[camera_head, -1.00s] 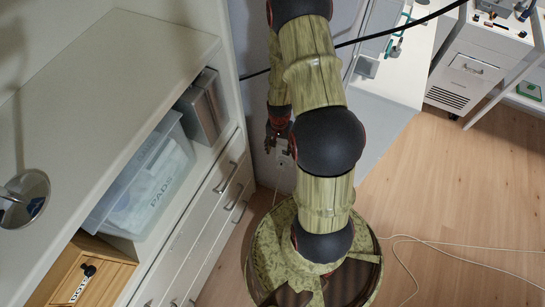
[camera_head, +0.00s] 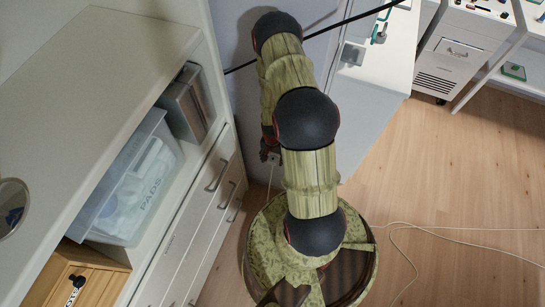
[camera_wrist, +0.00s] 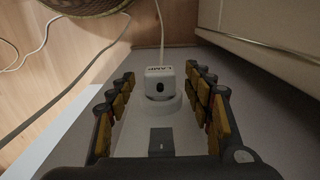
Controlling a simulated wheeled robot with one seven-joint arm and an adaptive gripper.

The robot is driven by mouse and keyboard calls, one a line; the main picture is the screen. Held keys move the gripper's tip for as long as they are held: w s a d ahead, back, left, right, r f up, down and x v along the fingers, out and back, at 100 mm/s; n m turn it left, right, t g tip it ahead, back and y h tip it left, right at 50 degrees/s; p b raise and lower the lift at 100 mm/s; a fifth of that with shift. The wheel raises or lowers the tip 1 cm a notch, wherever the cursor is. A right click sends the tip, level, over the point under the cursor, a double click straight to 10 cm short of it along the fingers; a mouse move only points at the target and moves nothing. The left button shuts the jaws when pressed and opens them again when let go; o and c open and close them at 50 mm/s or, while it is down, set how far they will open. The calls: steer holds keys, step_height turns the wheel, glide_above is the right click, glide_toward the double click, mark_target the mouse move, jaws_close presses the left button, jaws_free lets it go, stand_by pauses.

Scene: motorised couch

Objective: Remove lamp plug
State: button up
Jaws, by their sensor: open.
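The lamp plug (camera_wrist: 159,83) is a small white block marked LAMP, with a dark oval on its face and a white cord leading away from it. It sits in a round socket on a pale outlet strip (camera_wrist: 128,138). In the wrist view my gripper (camera_wrist: 160,77) is open, with one finger on each side of the plug and a gap visible on both sides. In the head view my gripper (camera_head: 268,146) is small and low by the wall, just above the outlet area, partly hidden by my arm.
A white cabinet (camera_head: 105,70) with drawers stands close on the left, holding a PADS bin (camera_head: 135,185) and a wooden box (camera_head: 80,278). A white desk (camera_head: 375,75) is on the right. Thin cables (camera_head: 420,229) lie on the open wooden floor.

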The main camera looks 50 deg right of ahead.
steer(key=shift+f, duration=0.5)
steer(key=c, duration=0.4)
steer(key=c, duration=0.9)
steer(key=o, duration=0.6)
steer(key=c, duration=0.5)
steer(key=shift+c, duration=0.2)
steer(key=shift+a, duration=0.15)
steer(key=shift+s+a+b, duration=0.3)
steer(key=shift+a+b, duration=0.35)
steer(key=shift+b, duration=0.25)
steer(key=shift+s+a+b, duration=0.1)
steer(key=shift+a+b, duration=0.2)
